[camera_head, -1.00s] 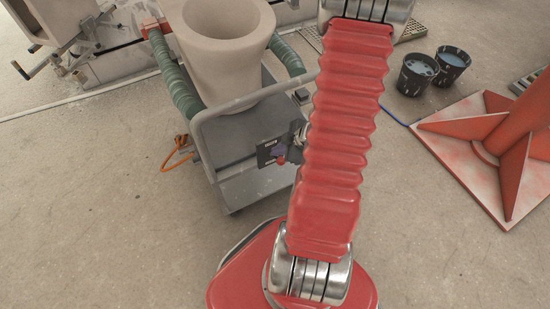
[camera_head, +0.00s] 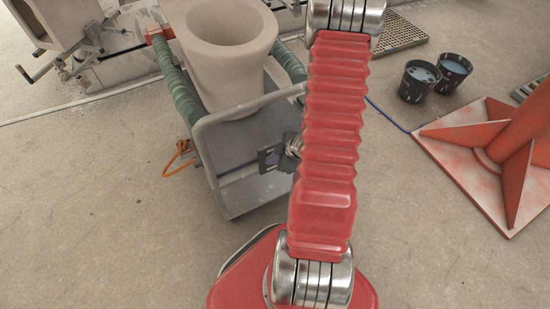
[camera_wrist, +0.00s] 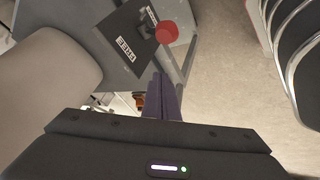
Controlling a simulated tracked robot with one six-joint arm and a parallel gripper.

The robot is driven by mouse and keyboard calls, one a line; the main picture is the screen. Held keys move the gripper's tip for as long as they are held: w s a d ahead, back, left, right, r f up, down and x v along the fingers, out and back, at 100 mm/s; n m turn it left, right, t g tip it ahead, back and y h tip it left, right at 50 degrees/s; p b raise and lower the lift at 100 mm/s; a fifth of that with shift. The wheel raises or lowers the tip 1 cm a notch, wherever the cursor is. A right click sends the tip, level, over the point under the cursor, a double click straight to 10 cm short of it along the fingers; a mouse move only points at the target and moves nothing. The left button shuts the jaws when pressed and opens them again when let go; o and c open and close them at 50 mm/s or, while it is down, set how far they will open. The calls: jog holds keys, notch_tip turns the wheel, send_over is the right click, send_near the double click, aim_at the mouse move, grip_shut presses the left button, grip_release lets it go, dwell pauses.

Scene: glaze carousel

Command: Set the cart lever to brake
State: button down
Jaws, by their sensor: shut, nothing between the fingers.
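The cart (camera_head: 230,190) is grey with a looped push rail and stands left of my arm in the head view. A dark lever plate (camera_wrist: 112,28) is fixed to it; one label reads FREE, and the other is too small to read. The lever's red knob (camera_wrist: 167,31) is over the plate's right edge in the wrist view. Which label the lever is set to I cannot tell. My gripper (camera_wrist: 160,80) has purple fingers, shut and empty, with tips a little below the knob in that view; contact cannot be judged. In the head view the knob is not visible.
A large clay pot (camera_head: 228,60) stands on the cart, with green padded bars (camera_head: 178,90) around it. An orange cable (camera_head: 180,155) hangs at its left. Two dark buckets (camera_head: 418,80) and a red steel base (camera_head: 480,150) are at the right. The front left floor is clear.

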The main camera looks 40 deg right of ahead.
jog(key=shift+s+d+f, duration=0.1)
jog(key=shift+d+f, duration=0.25)
jog(key=shift+f, duration=0.4)
jog(key=shift+s+d+f, duration=0.15)
jog(key=shift+d+f, duration=0.15)
jog(key=shift+f, duration=0.4)
jog(key=shift+s+d+f, duration=0.1)
jog(key=shift+d+f, duration=0.25)
jog(key=shift+f, duration=0.4)
jog(key=shift+a+f, duration=0.1)
jog(key=shift+a, duration=0.05)
